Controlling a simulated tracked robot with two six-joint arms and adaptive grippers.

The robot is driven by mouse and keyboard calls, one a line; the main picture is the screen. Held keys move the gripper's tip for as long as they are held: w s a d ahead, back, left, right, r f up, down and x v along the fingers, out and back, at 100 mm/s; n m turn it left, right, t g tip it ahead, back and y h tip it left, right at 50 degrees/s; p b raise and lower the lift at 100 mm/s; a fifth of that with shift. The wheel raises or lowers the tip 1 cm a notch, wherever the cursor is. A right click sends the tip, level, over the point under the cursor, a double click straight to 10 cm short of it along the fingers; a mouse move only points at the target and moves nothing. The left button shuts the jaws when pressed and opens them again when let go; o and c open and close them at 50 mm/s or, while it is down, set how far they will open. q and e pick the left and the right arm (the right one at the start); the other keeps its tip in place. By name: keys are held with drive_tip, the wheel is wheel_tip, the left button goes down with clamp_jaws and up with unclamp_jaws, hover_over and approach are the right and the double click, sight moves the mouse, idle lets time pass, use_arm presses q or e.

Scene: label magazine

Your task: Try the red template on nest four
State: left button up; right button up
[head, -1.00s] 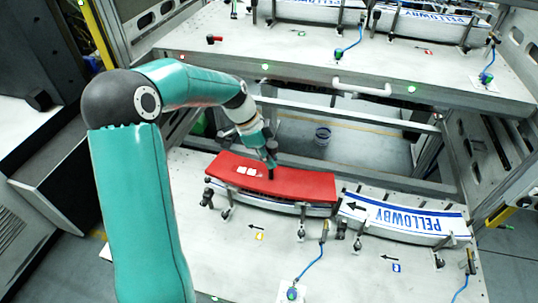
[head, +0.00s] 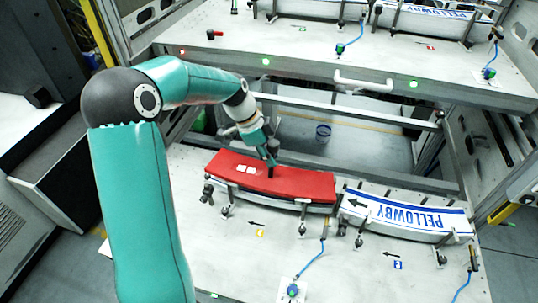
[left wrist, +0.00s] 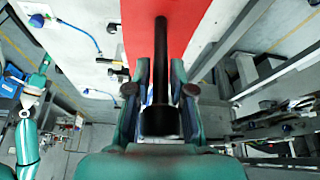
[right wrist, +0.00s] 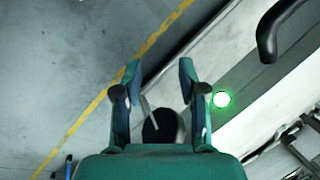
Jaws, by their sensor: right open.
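The red template (head: 305,184) is a long curved red plate with small white patches. It lies over the front left nest, by a yellow number plate (head: 260,233); whether it rests on the nest or hangs just above I cannot tell. My left gripper (head: 270,158) is shut on the template's upright black handle, which shows between its fingers in the left wrist view (left wrist: 161,75). My right gripper (right wrist: 160,75) is open and empty in the right wrist view, outside the head view. The number on the plate is too small to read surely.
A nest with a PELLOWBY label (head: 420,215) sits to the right, by a blue number plate (head: 398,265). More labelled nests (head: 430,20) stand on the upper deck (head: 370,65). A white handle (head: 365,85) sticks out from its front. Blue hoses (head: 310,265) lie on the lower deck.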

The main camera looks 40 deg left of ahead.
use_arm(q)
drive_tip(key=o, duration=0.3)
drive_tip(key=v, duration=1.2)
